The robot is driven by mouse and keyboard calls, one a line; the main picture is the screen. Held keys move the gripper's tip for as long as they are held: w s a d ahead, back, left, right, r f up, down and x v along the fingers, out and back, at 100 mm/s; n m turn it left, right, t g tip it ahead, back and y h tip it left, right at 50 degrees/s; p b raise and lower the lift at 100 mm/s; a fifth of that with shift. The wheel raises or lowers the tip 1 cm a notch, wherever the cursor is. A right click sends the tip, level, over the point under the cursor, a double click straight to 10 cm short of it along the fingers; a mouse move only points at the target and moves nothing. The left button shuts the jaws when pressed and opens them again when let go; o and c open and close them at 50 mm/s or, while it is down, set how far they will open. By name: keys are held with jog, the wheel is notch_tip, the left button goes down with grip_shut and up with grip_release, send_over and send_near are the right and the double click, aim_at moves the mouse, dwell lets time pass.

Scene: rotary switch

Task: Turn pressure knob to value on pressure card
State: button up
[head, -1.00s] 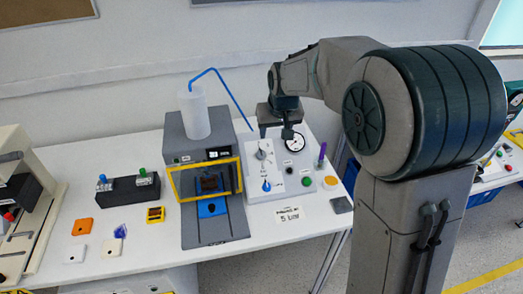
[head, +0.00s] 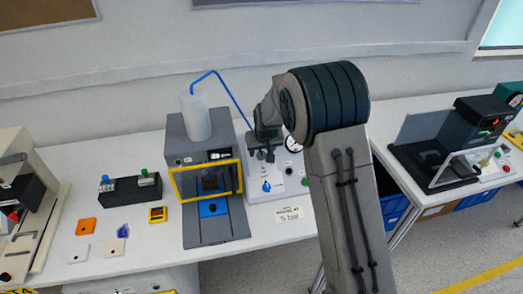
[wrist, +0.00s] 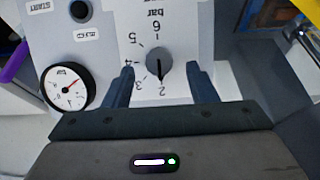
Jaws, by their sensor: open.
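The pressure knob (wrist: 158,66) is a dark round dial on the light panel (wrist: 185,20), with printed numbers around it and the word "bar". The view is upside down, and its pointer looks to be at 2. My gripper (wrist: 160,72) is open, with one finger on each side of the knob; I cannot tell whether they touch it. In the head view my gripper (head: 262,155) is over the panel and hides most of the knob. The pressure card (head: 289,214) lies on the table in front of the panel and reads 5 bar.
A round gauge (wrist: 68,87) with a red needle is beside the knob. A blue knob (head: 267,187) is lower on the panel. A grey machine with a yellow frame (head: 206,180) stands close on the left, with a blue tube above it.

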aim_at(261, 155)
jog(key=shift+x, duration=1.05)
jog(key=c, duration=1)
jog(key=shift+o, duration=0.2)
